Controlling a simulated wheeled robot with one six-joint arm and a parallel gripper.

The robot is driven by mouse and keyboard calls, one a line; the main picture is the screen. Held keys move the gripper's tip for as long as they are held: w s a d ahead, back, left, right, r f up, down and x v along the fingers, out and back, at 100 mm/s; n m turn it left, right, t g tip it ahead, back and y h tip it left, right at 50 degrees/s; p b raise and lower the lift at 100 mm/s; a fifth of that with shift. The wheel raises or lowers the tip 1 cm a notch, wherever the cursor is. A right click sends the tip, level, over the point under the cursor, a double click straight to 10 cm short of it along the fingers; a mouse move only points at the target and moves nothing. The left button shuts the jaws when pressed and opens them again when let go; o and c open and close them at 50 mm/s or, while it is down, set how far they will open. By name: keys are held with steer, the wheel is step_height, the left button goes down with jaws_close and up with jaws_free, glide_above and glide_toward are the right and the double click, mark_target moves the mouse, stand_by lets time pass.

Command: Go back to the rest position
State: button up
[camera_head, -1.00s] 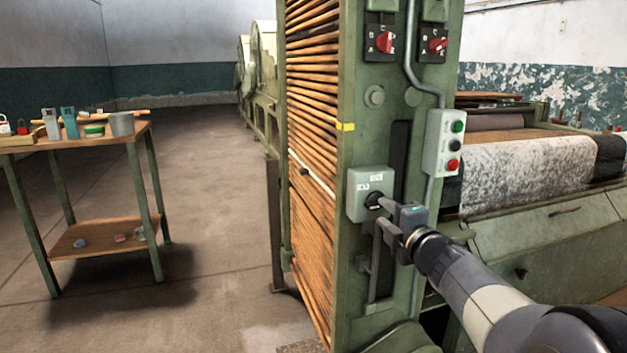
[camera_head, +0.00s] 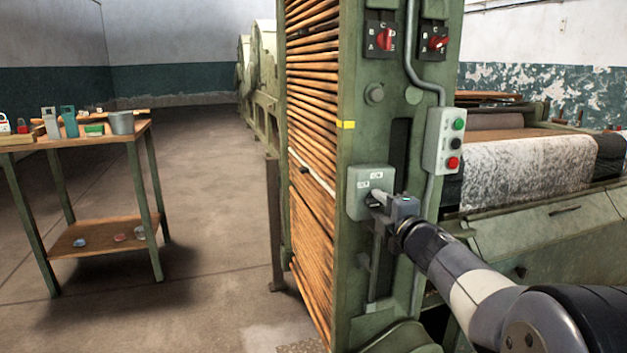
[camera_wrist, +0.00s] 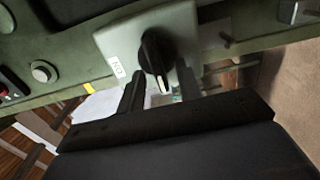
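A grey-green switch box (camera_head: 358,205) with small white labels is mounted on the green machine post. Its black rotary knob (camera_wrist: 154,56) has a white pointer mark and shows in the wrist view. In the head view my gripper (camera_head: 380,197) is in front of the box and largely hides the knob. In the wrist view the two fingers of my gripper (camera_wrist: 160,90) are apart, one to each side of the knob's lower end. Nothing is held between them. I cannot tell whether a finger touches the knob.
A control box (camera_head: 445,141) with buttons and red selector switches (camera_head: 386,39) are on the same post. A conduit runs down beside my arm. Machine rollers (camera_head: 530,165) stand at right. A workbench (camera_head: 130,133) with tools stands at left, with open floor between.

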steer(key=m+p, duration=0.3)
steer(key=m, duration=0.1)
steer(key=m+p, duration=0.2)
steer(key=m, duration=0.1)
steer(key=shift+s+d+r+p, duration=0.1)
steer(key=shift+d+r+p, duration=0.05)
steer(key=shift+r+p, duration=0.2)
